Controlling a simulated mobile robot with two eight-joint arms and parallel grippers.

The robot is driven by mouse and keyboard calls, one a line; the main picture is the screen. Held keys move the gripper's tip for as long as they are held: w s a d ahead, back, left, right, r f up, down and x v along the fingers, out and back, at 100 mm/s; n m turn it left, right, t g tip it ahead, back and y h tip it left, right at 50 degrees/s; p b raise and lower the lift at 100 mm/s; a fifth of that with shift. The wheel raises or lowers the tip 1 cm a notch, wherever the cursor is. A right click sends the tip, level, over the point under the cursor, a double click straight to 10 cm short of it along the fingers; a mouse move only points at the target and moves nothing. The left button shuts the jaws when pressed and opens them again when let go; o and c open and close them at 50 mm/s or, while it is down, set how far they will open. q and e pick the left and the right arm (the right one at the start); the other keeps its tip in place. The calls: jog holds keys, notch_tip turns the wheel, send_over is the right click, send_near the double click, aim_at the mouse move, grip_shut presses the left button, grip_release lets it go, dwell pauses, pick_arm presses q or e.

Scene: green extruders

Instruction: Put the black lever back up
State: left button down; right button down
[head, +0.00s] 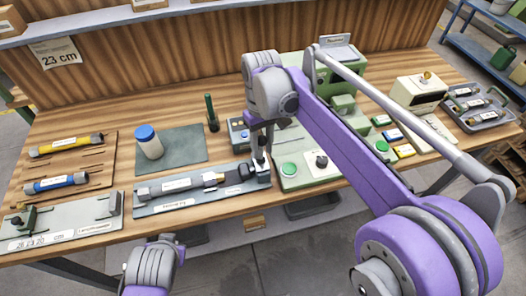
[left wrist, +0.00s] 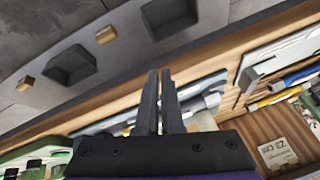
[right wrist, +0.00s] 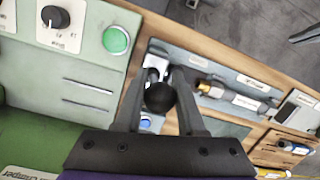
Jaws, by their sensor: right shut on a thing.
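The black lever shows as a round black knob (right wrist: 160,97) in the right wrist view, at the end of a grey fixture (right wrist: 222,66). My right gripper (head: 262,156) is at the right end of this fixture (head: 150,208) in the head view. Its fingers are on either side of the knob and shut on the lever. The lever's shaft is mostly hidden, so I cannot tell its tilt. My left gripper (left wrist: 159,90) is shut and empty in front of the table's edge. Its fingertips are out of the head view.
A green machine (head: 305,178) with a green button (head: 289,169) and black dial stands close right of the lever. A bottle with a blue cap (head: 147,142) stands on a dark mat behind the fixture. A tool board (head: 70,150) with yellow and blue cylinders lies left.

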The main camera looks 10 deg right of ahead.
pick_arm(q)
jog(key=w+d+m+t+y, duration=0.1)
jog(key=w+d+m+t, duration=0.15)
jog(key=d+m, duration=0.25)
jog(key=m+t+h, duration=0.5)
jog(key=m+t, duration=0.4)
jog(key=m, duration=0.2)
send_near(262, 145)
jog(key=w, duration=0.4)
jog(key=w+d, duration=0.1)
jog(key=w, duration=0.1)
jog(key=shift+w+d+f, duration=0.1)
jog(key=shift+w+f, duration=0.25)
jog(key=shift+f, duration=0.05)
